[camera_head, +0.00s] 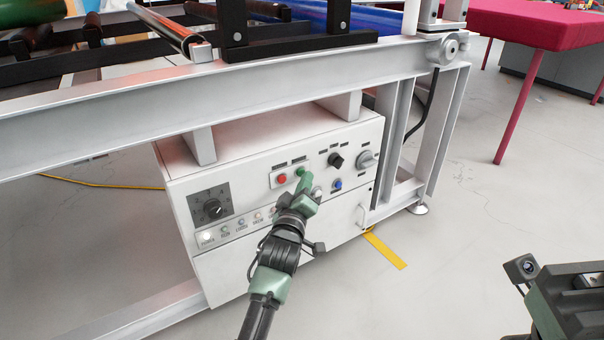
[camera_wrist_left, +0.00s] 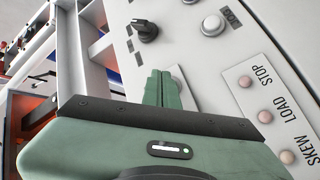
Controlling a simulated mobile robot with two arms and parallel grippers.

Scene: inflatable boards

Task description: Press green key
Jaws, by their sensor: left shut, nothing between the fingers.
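The green key (camera_head: 300,171) is beside a red button (camera_head: 282,179) on the front panel of a white control box. My left gripper (camera_head: 305,181) is at the panel, its green fingertips overlapping the key's lower edge. Whether they touch it I cannot tell. In the left wrist view the fingers (camera_wrist_left: 162,88) are together and empty, pointing at the panel, and they hide what lies directly behind them. Part of my right arm's end (camera_head: 565,300) shows at the lower right, without visible fingertips.
A black knob (camera_head: 335,160), a grey rotary switch (camera_head: 367,159) and a blue button (camera_head: 337,184) are right of the key. A dial (camera_head: 212,208) and a lamp row are at left. A white frame beam (camera_head: 200,100) runs above the box.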

